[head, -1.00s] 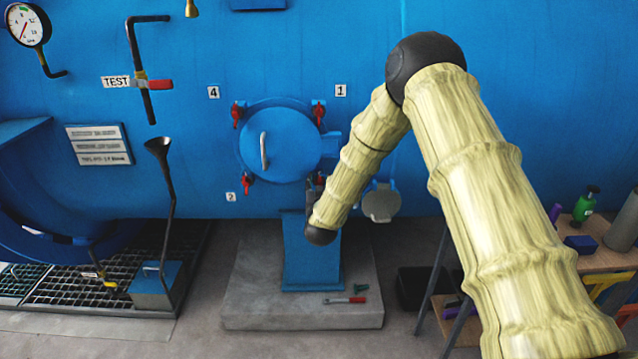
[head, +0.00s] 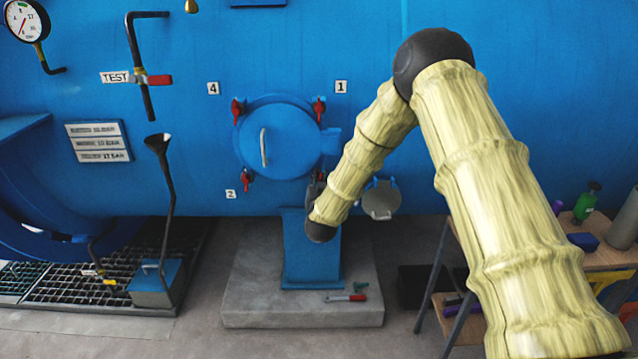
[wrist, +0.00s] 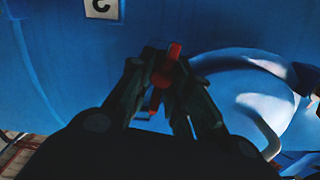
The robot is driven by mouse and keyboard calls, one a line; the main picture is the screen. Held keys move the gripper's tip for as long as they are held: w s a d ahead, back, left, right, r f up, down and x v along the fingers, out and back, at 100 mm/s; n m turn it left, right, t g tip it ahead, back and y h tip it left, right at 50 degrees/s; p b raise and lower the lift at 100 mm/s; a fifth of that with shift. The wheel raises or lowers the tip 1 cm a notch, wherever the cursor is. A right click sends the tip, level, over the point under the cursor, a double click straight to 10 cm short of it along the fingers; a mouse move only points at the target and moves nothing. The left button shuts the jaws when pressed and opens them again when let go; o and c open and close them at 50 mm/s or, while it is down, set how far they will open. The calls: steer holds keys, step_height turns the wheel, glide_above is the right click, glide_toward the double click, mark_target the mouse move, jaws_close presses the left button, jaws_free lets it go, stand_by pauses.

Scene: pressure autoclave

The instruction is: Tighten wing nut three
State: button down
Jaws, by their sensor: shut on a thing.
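In the wrist view, my gripper (wrist: 166,70) is shut on a red wing nut (wrist: 173,52), with a finger on each side. A white plate with a numeral (wrist: 101,8), seen turned, is on the blue wall nearby. In the head view, my gripper (head: 313,190) is at the lower right of the round blue door (head: 280,140). Other red wing nuts sit around the door: by label 4 (head: 237,110), by label 1 (head: 319,109) and by label 2 (head: 247,181).
The door handle (head: 264,147) and a hinge (head: 331,140) stand out from the door. A small round grey cover (head: 381,201) is right of my forearm. A blue pedestal (head: 312,262) is below. A red-handled tool (head: 347,298) lies on the concrete base.

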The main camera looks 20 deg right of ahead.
steer(key=m+b, duration=1.1)
steer(key=f+m+b, duration=0.1)
steer(key=m+b, duration=2.1)
steer(key=m, duration=0.1)
steer(key=shift+f, duration=0.3)
steer(key=shift+b, duration=0.3)
steer(key=shift+r, duration=0.1)
steer(key=c, duration=1.3)
jaws_free()
